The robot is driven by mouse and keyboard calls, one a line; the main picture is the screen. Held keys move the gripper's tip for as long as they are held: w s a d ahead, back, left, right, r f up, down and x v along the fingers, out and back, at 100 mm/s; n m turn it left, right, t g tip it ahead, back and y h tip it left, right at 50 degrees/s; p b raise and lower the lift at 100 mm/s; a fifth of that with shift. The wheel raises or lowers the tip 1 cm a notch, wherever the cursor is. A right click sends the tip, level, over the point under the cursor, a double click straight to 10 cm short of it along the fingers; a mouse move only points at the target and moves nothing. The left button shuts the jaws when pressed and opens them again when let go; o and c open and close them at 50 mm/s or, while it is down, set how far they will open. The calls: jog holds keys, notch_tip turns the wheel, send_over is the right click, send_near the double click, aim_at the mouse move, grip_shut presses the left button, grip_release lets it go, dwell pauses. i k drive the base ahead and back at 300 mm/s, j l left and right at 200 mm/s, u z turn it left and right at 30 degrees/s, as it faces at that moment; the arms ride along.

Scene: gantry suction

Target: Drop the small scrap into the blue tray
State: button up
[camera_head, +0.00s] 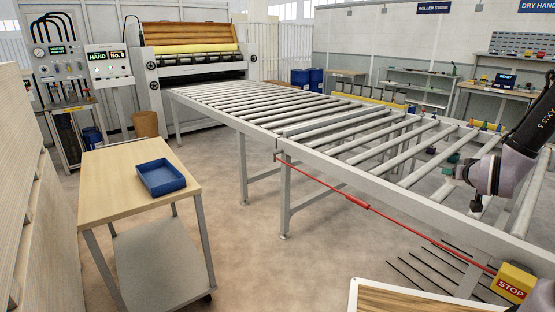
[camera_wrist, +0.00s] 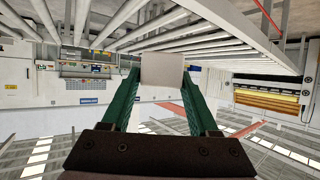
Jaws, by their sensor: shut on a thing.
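The small scrap (camera_wrist: 162,69) is a pale grey, flat, roughly square piece in the wrist view. My gripper (camera_wrist: 162,76) has green fingers that close on its left and right edges. In the head view my wrist shows at the right, above the roller conveyor, and the scrap cannot be made out there. The blue tray (camera_head: 146,186) lies on a wooden-topped trolley (camera_head: 105,205) at the left, well apart from my gripper. Its visible inside looks empty.
The long roller conveyor (camera_head: 340,168) runs from the press machine (camera_head: 196,70) to the right front. A red pull cord (camera_head: 352,202) and yellow stop box (camera_head: 514,283) are along its near side. Stacked boards (camera_head: 30,190) stand at far left. Open floor separates trolley and conveyor.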

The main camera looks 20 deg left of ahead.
aim_at(163, 179)
jog(key=i+j+u, duration=0.35)
jog(key=i+u, duration=0.15)
jog(key=i+j+u, duration=0.1)
jog(key=i+u, duration=0.35)
jog(key=i, duration=0.15)
jog(key=i+u, duration=0.5)
jog(key=i+l+u, duration=0.5)
jog(key=i+j, duration=0.1)
